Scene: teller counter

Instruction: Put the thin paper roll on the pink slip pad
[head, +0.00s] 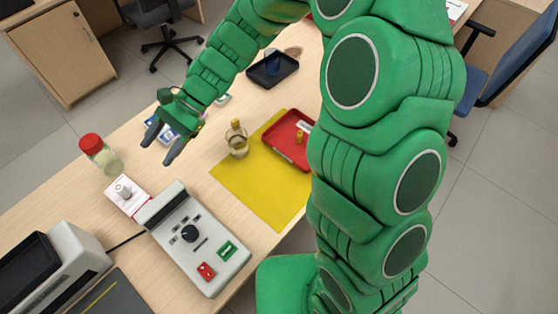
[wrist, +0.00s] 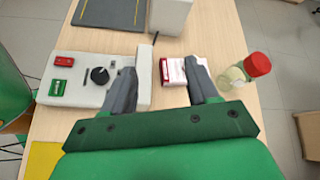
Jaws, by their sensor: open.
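The pink slip pad (head: 136,201) lies on the counter at the left, against the end of the grey control box. A small white cylinder that looks like the thin paper roll (head: 123,188) stands on the pad. In the wrist view the pad (wrist: 174,74) shows between my fingers, partly behind the right one; I cannot make out the roll clearly there. My gripper (head: 157,154) is open and empty. It is above the counter, up and to the right of the pad in the head view, apart from it. The open fingers also show in the wrist view (wrist: 159,67).
A red-lidded jar (head: 100,154) stands close behind the pad. The grey control box (head: 194,238) is in front. A yellow mat (head: 262,195) holds a small bottle (head: 236,140) and a red tray (head: 281,148). A dark tray (head: 272,69) lies at the back.

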